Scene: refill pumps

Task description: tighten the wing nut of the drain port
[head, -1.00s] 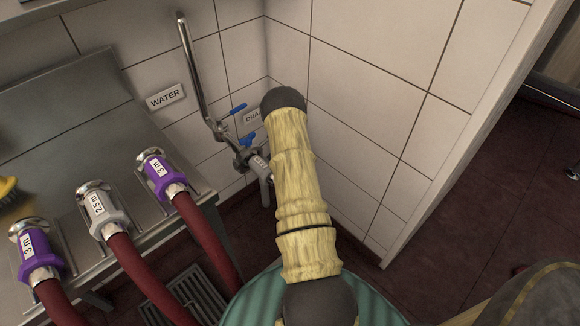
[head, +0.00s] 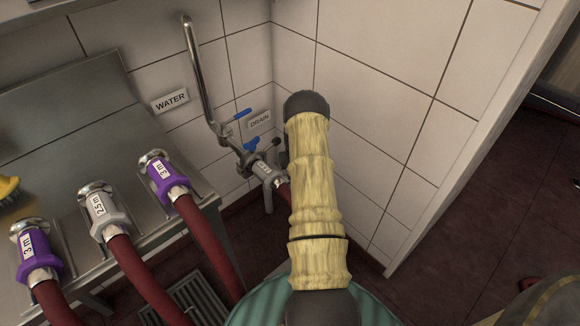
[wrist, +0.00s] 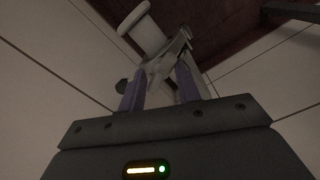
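The drain port is in the head view beside the DRAIN sign (head: 259,121), with blue lever handles (head: 243,114) above it. A grey labelled coupling (head: 265,172) sits at the port, with a dark red hose end behind my arm. My gripper is mostly hidden behind my yellow-sleeved arm in the head view. In the wrist view my gripper (wrist: 160,78) has two purple fingers standing apart. A pale grey fitting (wrist: 160,62) with wing-like arms lies just beyond and partly between the fingertips. I cannot tell whether they touch it or which part is the wing nut.
Three hose couplings, purple (head: 164,176), grey (head: 101,212) and purple (head: 34,252), rest on a steel rack at the left. A WATER sign (head: 170,101) and a metal pipe (head: 195,70) are on the tiled wall. A floor grate (head: 185,300) lies below.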

